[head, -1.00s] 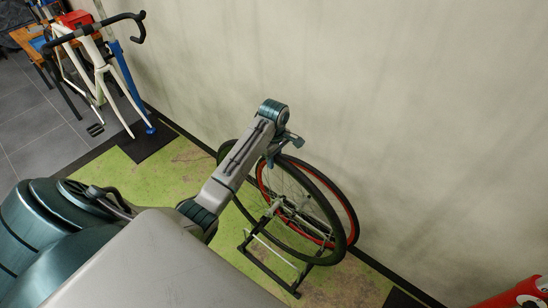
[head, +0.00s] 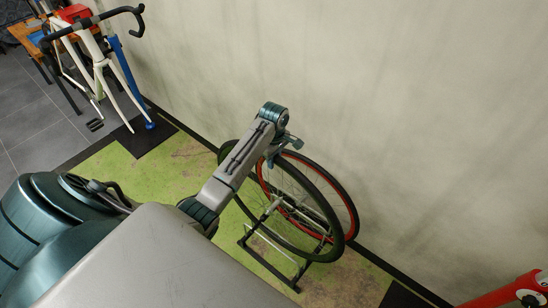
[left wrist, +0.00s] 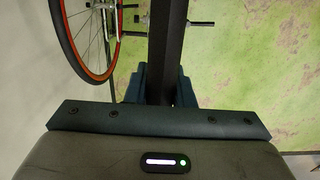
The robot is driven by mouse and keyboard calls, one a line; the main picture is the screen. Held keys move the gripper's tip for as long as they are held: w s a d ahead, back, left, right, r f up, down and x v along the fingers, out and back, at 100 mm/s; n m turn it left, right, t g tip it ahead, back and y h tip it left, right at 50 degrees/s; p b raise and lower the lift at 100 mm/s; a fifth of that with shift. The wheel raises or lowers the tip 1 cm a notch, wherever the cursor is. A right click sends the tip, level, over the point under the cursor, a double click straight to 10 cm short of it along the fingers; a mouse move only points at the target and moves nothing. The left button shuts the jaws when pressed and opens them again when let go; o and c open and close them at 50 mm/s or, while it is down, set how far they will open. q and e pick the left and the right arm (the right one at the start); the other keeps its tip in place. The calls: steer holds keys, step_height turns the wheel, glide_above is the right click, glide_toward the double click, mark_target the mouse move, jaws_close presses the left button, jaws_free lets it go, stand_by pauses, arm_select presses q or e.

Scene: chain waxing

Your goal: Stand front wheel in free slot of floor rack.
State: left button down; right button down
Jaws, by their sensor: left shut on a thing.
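My left gripper (head: 284,147) is shut on the top of the front wheel (head: 335,222), which has a black tyre and thin spokes. The wheel is roughly upright and stands out in front of the floor rack (head: 268,263); I cannot tell whether its bottom sits in a slot. In the left wrist view the tyre (left wrist: 159,45) runs edge-on between the jaws (left wrist: 158,88). A second wheel with a red rim (head: 352,208) stands just behind it, beside the wall, and shows at upper left in the left wrist view (left wrist: 72,45). My right gripper is not in view.
A pale wall (head: 330,70) runs close behind the wheels. A white bike frame (head: 98,60) hangs on a blue stand (head: 130,85) at upper left. A red object (head: 505,293) is at lower right. The green floor mat (head: 115,175) is clear on the left.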

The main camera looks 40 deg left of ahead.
arm_select(q)
steer(key=shift+f, duration=0.5)
steer(key=shift+f+b, duration=0.3)
steer(key=shift+f, duration=0.55)
steer(key=shift+f, duration=0.1)
step_height(320, 180, down, 10)
steer(key=b, duration=0.3)
steer(key=shift+b, duration=0.3)
stand_by(0.7)
stand_by(0.4)
